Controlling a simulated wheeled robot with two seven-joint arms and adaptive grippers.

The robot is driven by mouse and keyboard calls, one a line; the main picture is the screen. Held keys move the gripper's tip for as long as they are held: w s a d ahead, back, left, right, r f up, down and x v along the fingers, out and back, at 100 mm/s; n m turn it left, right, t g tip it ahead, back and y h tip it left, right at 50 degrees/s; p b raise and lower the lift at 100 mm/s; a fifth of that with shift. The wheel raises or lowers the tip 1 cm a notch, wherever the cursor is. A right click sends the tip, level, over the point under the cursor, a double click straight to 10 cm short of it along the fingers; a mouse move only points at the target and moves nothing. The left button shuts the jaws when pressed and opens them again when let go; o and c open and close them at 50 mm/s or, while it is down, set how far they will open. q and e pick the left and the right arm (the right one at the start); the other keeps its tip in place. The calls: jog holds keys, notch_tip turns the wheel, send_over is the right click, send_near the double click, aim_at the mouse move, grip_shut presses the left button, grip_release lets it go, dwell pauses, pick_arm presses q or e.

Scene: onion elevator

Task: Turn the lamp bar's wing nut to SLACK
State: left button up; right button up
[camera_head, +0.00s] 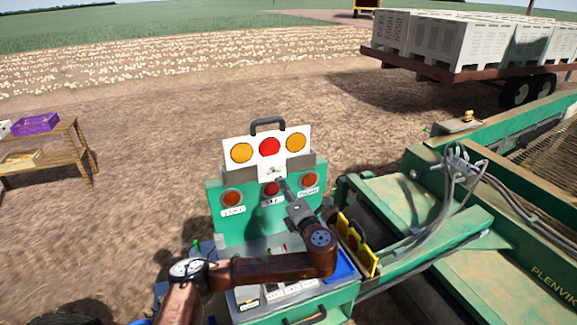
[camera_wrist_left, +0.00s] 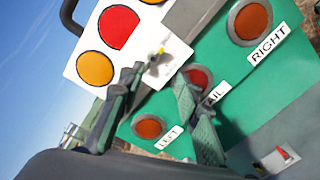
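The lamp bar (camera_head: 255,156) is a white board with two orange lamps and one red lamp between them, and a dark handle on top. It stands at the top of a green panel; it also shows in the left wrist view (camera_wrist_left: 72,73). A small metal wing nut (camera_wrist_left: 156,57) sits low on the white board. My left gripper (camera_wrist_left: 158,77) is open, with its fingertips on either side of the nut in the picture. I cannot tell whether they touch it. In the head view my left gripper (camera_head: 279,184) reaches up to the board's lower edge. My right gripper is not in view.
The green panel (camera_head: 240,225) carries lamps labelled LEFT, TAIL and RIGHT. Below it is a control box with switches (camera_head: 275,292). Yellow-and-black plates (camera_head: 357,245) stand to the right, beside green machinery. A wooden table (camera_head: 60,155) is at the far left, a trailer of crates (camera_head: 460,40) at the back right.

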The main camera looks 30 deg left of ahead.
aim_at(273, 171)
pick_arm(q)
jog(key=w+a, duration=0.1)
jog(key=a, duration=0.1)
jog(key=w+a+r+p, duration=0.1)
jog(key=w+a+p, duration=0.1)
jog(key=a, duration=0.1)
jog(key=shift+a+r, duration=0.25)
jog(key=shift+a, duration=0.05)
jog(key=shift+w+a+f, duration=0.1)
jog(key=shift+w+f, duration=0.2)
jog(key=shift+w, duration=0.35)
jog(key=shift+w+a+f, duration=0.1)
jog(key=shift+w+f, duration=0.2)
jog(key=shift+w, duration=0.3)
jog(key=shift+s+r, duration=0.25)
jog(key=shift+s, duration=0.25)
jog(key=shift+c, duration=0.3)
jog(key=shift+s+r, duration=0.15)
jog(key=shift+s, duration=0.2)
jog(key=shift+c, duration=0.7)
jog(key=shift+w+f, duration=0.2)
jog(key=shift+w, duration=0.2)
jog(key=c, duration=0.5)
jog(key=shift+c, duration=0.7)
jog(key=shift+s, duration=0.1)
grip_shut()
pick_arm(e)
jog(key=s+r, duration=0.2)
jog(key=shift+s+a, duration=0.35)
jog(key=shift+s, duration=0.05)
